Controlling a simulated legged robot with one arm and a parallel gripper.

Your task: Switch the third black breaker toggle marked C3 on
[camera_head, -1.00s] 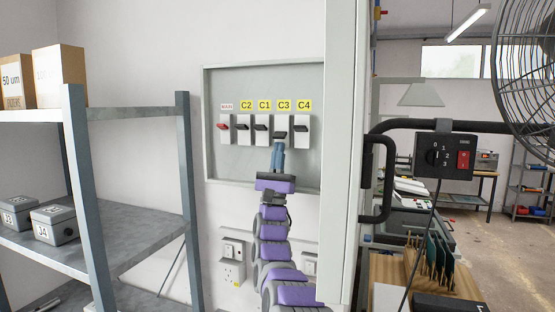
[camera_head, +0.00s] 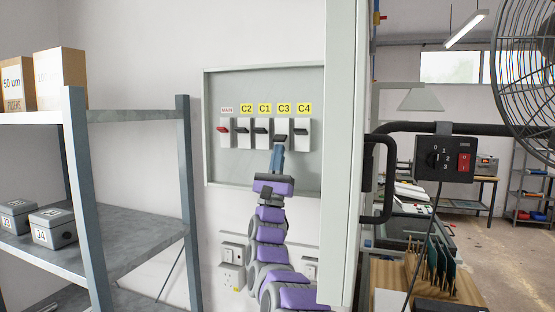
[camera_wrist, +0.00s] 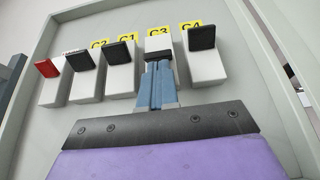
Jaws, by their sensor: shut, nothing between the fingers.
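The C3 breaker (camera_head: 282,127) is a pale block under the yellow C3 label (camera_head: 284,107), third of the black-toggle breakers, between C1 and C4. My gripper (camera_head: 277,148) is shut and empty, pointing up at the lower part of C3. Its tips overlap the toggle area in the head view. In the wrist view the blue fingers (camera_wrist: 157,66) are right below the C3 block (camera_wrist: 158,46), at or very near it; contact is unclear.
The C1 toggle (camera_wrist: 120,51) and C4 toggle (camera_wrist: 201,37) stand close on either side. The red main toggle (camera_head: 224,130) is at the far left of the row. A grey shelf (camera_head: 130,241) stands left and a pale upright post (camera_head: 341,150) right of the panel.

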